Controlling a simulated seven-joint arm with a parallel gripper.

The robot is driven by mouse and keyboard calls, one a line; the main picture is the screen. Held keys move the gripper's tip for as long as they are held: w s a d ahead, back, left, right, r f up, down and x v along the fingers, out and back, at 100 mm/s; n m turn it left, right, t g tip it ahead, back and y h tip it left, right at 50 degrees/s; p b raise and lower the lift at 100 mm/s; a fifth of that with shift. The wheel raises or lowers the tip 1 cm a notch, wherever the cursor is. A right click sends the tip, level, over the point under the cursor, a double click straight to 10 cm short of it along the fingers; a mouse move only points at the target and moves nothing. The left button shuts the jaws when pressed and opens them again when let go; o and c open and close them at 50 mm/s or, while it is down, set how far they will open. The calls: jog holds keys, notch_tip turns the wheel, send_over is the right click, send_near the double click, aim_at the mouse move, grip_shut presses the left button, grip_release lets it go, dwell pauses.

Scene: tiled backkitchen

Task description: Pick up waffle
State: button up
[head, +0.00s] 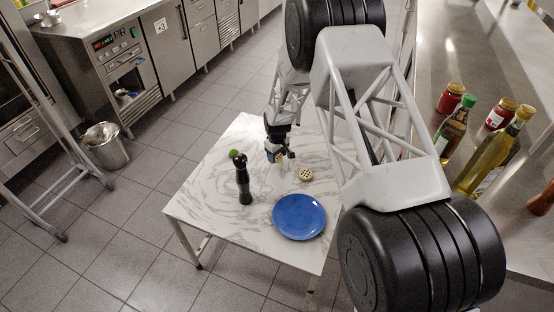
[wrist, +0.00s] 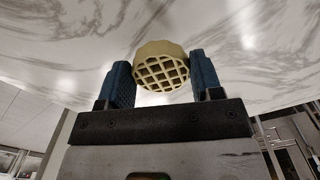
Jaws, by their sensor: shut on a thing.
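The waffle (head: 305,174) is a small, round, thick, pale yellow piece with a dark grid on its face. I cannot tell whether the waffle touches the table.
A blue plate (head: 299,217) lies at the table's front right. Jars and oil bottles (head: 487,158) stand on the right counter.

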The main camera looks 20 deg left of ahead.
jog(key=s+d, duration=0.3)
jog(key=s, duration=0.1)
jog(key=s+d+r, duration=0.1)
jog(key=s+d, duration=0.2)
jog(key=s, duration=0.2)
jog(key=s+d, duration=0.3)
jog(key=s, duration=0.1)
jog(key=shift+s+r, duration=0.15)
jog(key=shift+r, duration=0.2)
